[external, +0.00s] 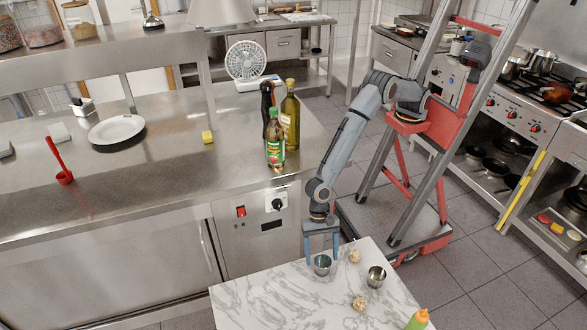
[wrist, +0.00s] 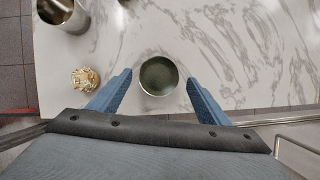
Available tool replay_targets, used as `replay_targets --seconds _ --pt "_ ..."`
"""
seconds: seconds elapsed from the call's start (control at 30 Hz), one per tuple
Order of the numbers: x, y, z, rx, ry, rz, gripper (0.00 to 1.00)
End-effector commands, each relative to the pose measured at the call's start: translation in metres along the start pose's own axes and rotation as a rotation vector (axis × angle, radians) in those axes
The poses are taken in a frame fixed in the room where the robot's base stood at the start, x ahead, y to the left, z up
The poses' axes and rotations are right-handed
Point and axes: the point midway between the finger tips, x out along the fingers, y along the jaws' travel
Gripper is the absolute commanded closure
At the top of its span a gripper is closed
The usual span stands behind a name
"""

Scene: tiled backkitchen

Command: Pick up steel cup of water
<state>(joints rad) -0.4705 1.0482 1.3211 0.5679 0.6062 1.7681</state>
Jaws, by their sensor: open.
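A steel cup (external: 322,264) stands upright on the marble-topped table (external: 245,300), near its back edge. In the wrist view the cup (wrist: 158,76) is seen from above, with dark greenish contents that look like water. My gripper (external: 321,250) is open and points down at this cup. In the wrist view its two blue fingers (wrist: 157,94) stand apart, one on either side of the cup's near part.
A crumpled pale ball (external: 354,256) lies between the cups, and another (external: 359,302) lies nearer the front. A green bottle with an orange cap (external: 418,320) stands at the table's right front. Bottles (external: 290,118) stand on the steel counter behind.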

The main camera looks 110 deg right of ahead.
Motion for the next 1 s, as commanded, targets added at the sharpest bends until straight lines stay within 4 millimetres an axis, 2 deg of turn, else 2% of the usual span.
replay_targets --seconds 0.1,0.23,0.57,0.8,0.83,1.0 --pt "0.019 0.004 -0.001 0.000 0.001 0.002 0.30" --pt "0.035 0.003 -0.001 0.000 0.001 0.001 0.30" --pt "0.041 0.003 -0.001 0.000 0.001 0.000 0.30" --pt "0.041 0.002 -0.001 0.000 0.001 -0.001 0.70" --pt "0.041 0.002 -0.001 0.000 0.001 0.000 0.73" --pt "0.041 0.002 -0.001 0.000 0.001 -0.001 0.73"
